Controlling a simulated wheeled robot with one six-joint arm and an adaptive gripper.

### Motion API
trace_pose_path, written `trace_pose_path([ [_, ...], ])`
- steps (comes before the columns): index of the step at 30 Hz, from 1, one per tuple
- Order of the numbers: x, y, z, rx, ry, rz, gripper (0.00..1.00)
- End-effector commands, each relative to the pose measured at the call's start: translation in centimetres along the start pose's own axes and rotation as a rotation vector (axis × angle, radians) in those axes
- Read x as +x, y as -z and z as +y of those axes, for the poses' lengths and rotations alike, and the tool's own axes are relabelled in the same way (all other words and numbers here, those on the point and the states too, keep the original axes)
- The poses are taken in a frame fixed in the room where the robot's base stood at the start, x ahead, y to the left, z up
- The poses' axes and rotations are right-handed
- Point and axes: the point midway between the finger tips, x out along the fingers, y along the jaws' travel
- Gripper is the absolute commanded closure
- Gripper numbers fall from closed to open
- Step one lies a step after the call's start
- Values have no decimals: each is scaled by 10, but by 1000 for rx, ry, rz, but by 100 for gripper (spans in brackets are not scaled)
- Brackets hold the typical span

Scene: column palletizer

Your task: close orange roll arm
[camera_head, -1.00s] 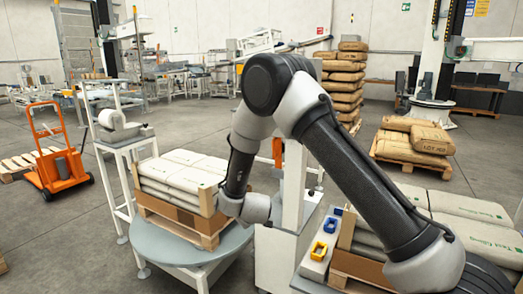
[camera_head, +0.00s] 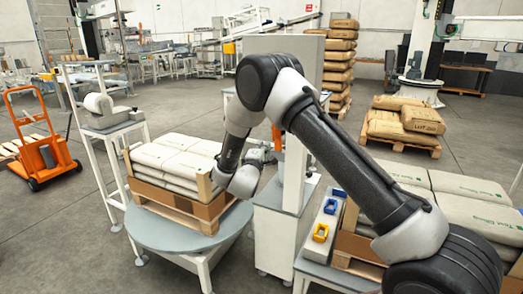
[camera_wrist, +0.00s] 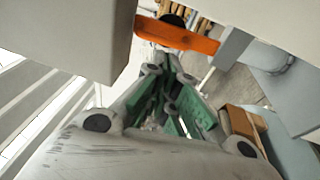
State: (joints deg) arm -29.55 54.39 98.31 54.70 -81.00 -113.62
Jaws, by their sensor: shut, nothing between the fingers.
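The orange roll arm (camera_wrist: 178,36) crosses the upper middle of the wrist view as a flat bar, with a dark round part behind it. In the head view, a small orange piece (camera_head: 277,138) of it shows beside the white column, mostly hidden by my arm. My gripper (camera_wrist: 172,64) is shut and empty, its green-padded fingers together and pointing toward the orange bar. In the head view my gripper (camera_head: 262,154) is small, between the sack stack and the column. I cannot tell whether the fingertips touch the bar.
The white column (camera_head: 294,178) stands close to my gripper. A pallet of white sacks (camera_head: 176,160) lies on the round grey turntable (camera_head: 150,232) to the left. Blue and yellow parts (camera_head: 321,232) sit on a ledge at right. An orange cart (camera_head: 45,150) stands far left.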

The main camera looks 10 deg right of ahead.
Motion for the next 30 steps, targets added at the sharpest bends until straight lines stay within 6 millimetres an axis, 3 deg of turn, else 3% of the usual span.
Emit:
trace_pose_path([
  [6, 48, -1, 0, 1, 0, -1, 100],
  [13, 82, 0, 0, 1, 0, 0, 100],
  [30, 95, 0, 2, 5, 13, 0, 100],
])
